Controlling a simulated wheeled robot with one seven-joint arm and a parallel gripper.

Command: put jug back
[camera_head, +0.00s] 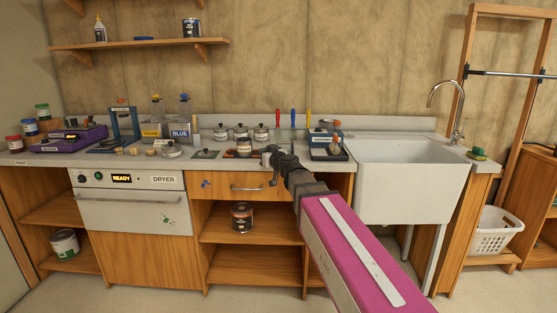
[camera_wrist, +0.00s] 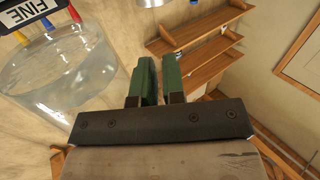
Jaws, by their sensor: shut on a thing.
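A large clear glass jug (camera_wrist: 62,75) fills the left of the wrist view, right beside my gripper's green fingers (camera_wrist: 158,82). The fingers are close together with a narrow gap, shut on the jug; the part between them is hard to make out because it is clear. In the head view my gripper (camera_head: 272,155) is over the front part of the counter, left of the sink. The jug is hard to tell from the background there.
The counter (camera_head: 333,172) holds several lidded jars, labelled bottles and small trays. A white sink (camera_head: 408,180) with a tap is on the right. A dryer (camera_head: 135,202) is set below at left. Coloured handles (camera_head: 293,117) stand behind my gripper. A wall shelf (camera_head: 140,44) is above.

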